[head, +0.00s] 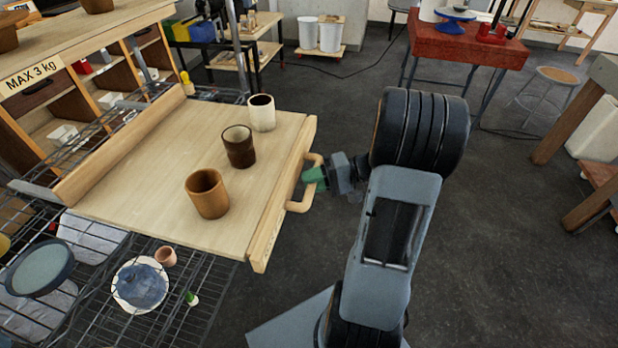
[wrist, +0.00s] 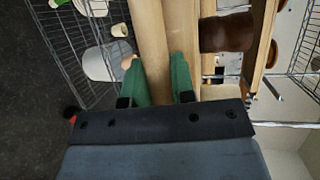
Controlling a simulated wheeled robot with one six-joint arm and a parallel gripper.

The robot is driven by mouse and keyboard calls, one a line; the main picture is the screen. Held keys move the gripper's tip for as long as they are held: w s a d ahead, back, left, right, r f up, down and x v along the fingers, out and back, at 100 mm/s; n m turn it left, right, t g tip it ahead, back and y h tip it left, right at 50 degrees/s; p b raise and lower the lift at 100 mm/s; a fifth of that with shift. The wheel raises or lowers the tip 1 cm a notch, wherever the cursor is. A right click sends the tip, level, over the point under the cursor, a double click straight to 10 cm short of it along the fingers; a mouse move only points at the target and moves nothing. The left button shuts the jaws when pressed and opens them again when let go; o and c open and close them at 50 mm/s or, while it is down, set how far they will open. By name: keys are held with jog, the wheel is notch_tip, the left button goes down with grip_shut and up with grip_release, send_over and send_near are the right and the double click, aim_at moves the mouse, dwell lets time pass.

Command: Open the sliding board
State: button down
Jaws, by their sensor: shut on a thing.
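The sliding board (head: 150,185) is a pale wooden board that stands well out from the wire rack in the head view. A wooden bow handle (head: 292,206) is fixed to its front edge. My gripper (head: 313,177) has green fingers and is shut on the handle near its middle. In the wrist view the green fingers (wrist: 162,80) lie on either side of the wooden handle bar (wrist: 150,45). Three cups stand upright on the board: a tan one (head: 207,194), a dark brown one (head: 239,147) and a cream one (head: 262,113).
A wire shelf (head: 185,315) below the board holds a plate (head: 140,286) and a small pot (head: 166,257). A wooden cabinet (head: 75,95) marked "MAX 3 kg" stands at the left. A red table (head: 465,45) stands at the back. Open floor lies right of my arm.

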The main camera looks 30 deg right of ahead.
jog(key=shift+d, duration=0.1)
jog(key=c, duration=1)
grip_release()
jog(key=shift+o, duration=0.2)
jog(key=v, duration=1.3)
jog(key=shift+d, duration=0.4)
jog(key=shift+s, duration=0.1)
